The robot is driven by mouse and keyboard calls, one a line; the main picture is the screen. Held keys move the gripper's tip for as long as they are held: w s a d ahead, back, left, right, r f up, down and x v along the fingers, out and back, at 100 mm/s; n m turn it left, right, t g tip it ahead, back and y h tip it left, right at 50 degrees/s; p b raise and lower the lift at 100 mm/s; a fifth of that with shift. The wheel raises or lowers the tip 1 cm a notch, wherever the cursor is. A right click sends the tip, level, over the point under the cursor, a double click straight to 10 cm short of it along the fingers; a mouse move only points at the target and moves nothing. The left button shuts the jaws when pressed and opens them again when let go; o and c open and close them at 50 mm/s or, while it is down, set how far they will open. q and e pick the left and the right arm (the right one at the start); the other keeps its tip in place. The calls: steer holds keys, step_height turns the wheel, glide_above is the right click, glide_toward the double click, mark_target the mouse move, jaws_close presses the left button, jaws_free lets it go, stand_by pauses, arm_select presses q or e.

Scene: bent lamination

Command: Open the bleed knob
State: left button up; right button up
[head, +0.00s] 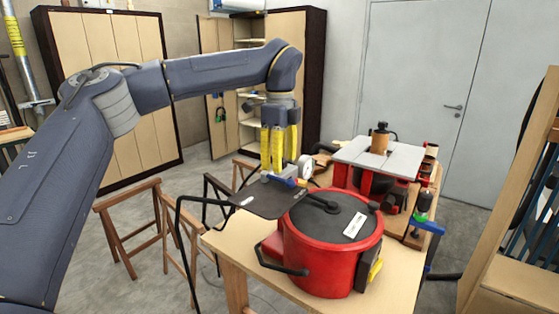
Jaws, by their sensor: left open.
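A red pot (318,262) with a dark lid (340,222) stands on the near part of the wooden table. A dark plate (258,199) sits at the pot's upper left, with a small blue part (279,181) and a round white gauge (305,167) near it. I cannot tell which small part is the bleed knob. A dark fitting (374,206) sits on the lid's right side. My left gripper (277,167) points down with yellow fingers apart, just above or behind the blue part and left of the gauge. Contact is unclear. My right gripper is out of view.
Behind the pot is a red-framed bench machine (378,157) with a brown bottle (380,138) on its top. A blue clamp (428,227) grips the table's right edge. Wooden trestles (128,225) stand left on the floor. A shelf unit (520,260) stands right.

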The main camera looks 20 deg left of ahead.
arm_select(q)
step_height(320, 180, up, 12)
stand_by(0.7)
steer(key=shift+f, duration=0.1)
